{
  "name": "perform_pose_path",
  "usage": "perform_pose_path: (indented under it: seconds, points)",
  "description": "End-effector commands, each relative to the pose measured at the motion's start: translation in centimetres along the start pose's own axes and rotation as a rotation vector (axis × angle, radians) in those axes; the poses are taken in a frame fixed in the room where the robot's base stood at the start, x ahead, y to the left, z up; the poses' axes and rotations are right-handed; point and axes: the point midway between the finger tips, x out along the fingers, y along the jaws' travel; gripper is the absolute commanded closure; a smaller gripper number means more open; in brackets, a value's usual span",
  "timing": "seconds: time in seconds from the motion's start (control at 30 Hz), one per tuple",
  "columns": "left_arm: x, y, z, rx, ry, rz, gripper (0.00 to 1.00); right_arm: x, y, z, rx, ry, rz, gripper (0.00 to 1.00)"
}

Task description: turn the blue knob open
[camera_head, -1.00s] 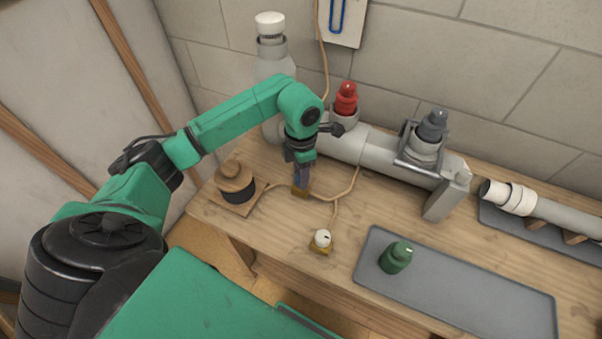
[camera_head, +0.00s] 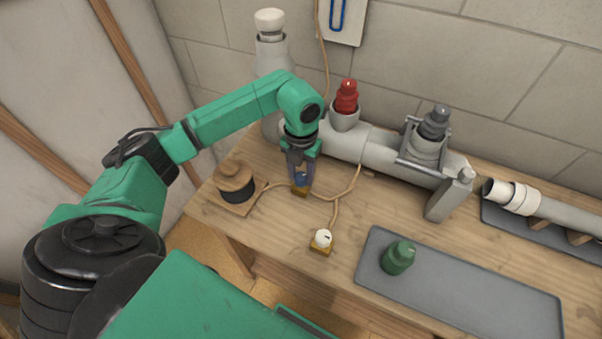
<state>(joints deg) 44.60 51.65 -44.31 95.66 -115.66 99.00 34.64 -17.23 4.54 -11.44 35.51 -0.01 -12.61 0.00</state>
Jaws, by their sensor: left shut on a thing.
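My left gripper (camera_head: 301,175) points down over the workbench and is shut on the blue knob (camera_head: 300,180). The knob sits on a small brass-coloured base (camera_head: 300,190) on the wooden top, and the fingers hide much of it. The knob's exact turn angle cannot be seen. My right gripper is not in view.
A white knob (camera_head: 322,238) on a similar base stands nearer the front edge, joined by cord. Behind runs a grey pipe (camera_head: 378,150) with a red cap (camera_head: 346,97). A tray (camera_head: 470,290) holds a green cap (camera_head: 398,257).

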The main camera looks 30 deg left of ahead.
Motion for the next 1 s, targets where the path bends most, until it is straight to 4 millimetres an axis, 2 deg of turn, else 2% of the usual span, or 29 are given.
perform_pose_path:
  seconds: [0.6,1.0]
  points:
    - [-0.29,0.07,0.23,-0.562,-0.008,-0.003,1.00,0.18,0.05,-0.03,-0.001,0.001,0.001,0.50]
    - [-0.32,0.08,0.26,-0.766,-0.009,-0.004,1.00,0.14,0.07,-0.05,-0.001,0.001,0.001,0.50]
